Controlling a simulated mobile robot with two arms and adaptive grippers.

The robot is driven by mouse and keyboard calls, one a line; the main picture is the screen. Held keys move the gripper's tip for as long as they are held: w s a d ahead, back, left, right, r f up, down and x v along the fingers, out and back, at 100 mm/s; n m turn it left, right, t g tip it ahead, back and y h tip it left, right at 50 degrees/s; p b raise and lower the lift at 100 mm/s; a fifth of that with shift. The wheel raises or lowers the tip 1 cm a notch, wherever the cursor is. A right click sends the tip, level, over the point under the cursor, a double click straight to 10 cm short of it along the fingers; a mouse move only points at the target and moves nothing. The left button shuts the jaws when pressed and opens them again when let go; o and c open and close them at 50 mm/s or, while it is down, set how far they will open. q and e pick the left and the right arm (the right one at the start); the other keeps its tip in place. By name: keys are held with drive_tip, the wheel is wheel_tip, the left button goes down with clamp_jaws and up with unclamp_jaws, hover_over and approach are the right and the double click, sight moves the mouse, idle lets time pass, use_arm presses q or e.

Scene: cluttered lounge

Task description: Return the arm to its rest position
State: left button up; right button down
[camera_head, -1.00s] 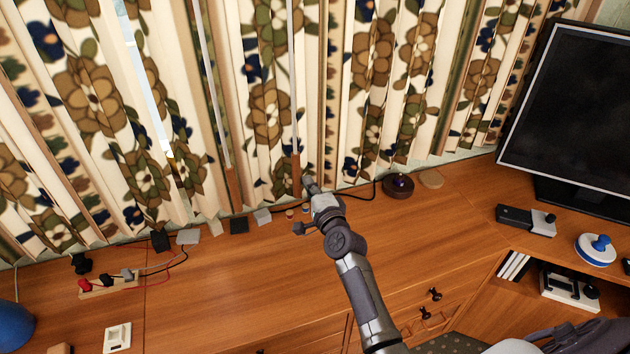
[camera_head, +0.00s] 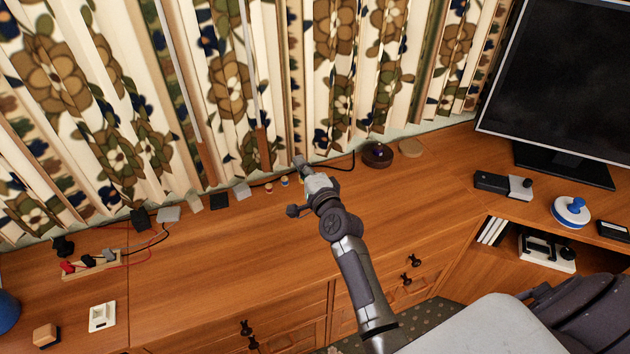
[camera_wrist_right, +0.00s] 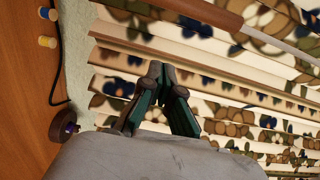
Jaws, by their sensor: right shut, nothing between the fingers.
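My right arm reaches in from the bottom of the head view, over the wooden cabinet top (camera_head: 215,265). My right gripper (camera_head: 300,163) is at its far end, close to the flowered curtains (camera_head: 235,75). In the right wrist view the right gripper (camera_wrist_right: 167,75) has its fingertips together, with nothing between them and the curtains behind. Some of the gripper is hidden by the wrist in the head view. My left gripper does not show.
A dark round device (camera_head: 377,155) and two small spools (camera_head: 277,185) lie near the gripper. A monitor (camera_head: 560,80) and a blue-white joystick (camera_head: 571,211) stand at right. A power strip (camera_head: 92,264) lies at left. The front middle of the cabinet top is clear.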

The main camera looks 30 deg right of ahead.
drive_tip(key=s+a+f+n+g+y, duration=0.2)
drive_tip(key=s+a+f+n+g, duration=0.15)
drive_tip(key=s+n, duration=0.35)
drive_tip(key=s+a+f+n+g+y, duration=0.2)
drive_tip(key=s+a+f+n+g, duration=0.15)
drive_tip(key=s, duration=0.55)
drive_tip(key=s+d+f+n+g+h, duration=0.15)
drive_tip(key=s+n+g, duration=0.3)
drive_tip(key=s, duration=0.65)
drive_tip(key=s+f+n+g+h, duration=0.25)
drive_tip(key=s+n, duration=0.25)
drive_tip(key=s, duration=0.5)
wheel_tip(320, 180, down, 26)
drive_tip(key=s+g+b, duration=0.1)
drive_tip(key=g, duration=0.1)
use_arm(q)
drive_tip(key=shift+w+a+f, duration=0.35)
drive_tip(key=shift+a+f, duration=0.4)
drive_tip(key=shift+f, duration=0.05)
use_arm(e)
drive_tip(key=s+d+f+g, duration=0.1)
drive_tip(key=s+d+f, duration=0.1)
drive_tip(key=s+f, duration=1.5)
drive_tip(key=shift+d+n+y, duration=0.3)
drive_tip(key=shift+n, duration=0.1)
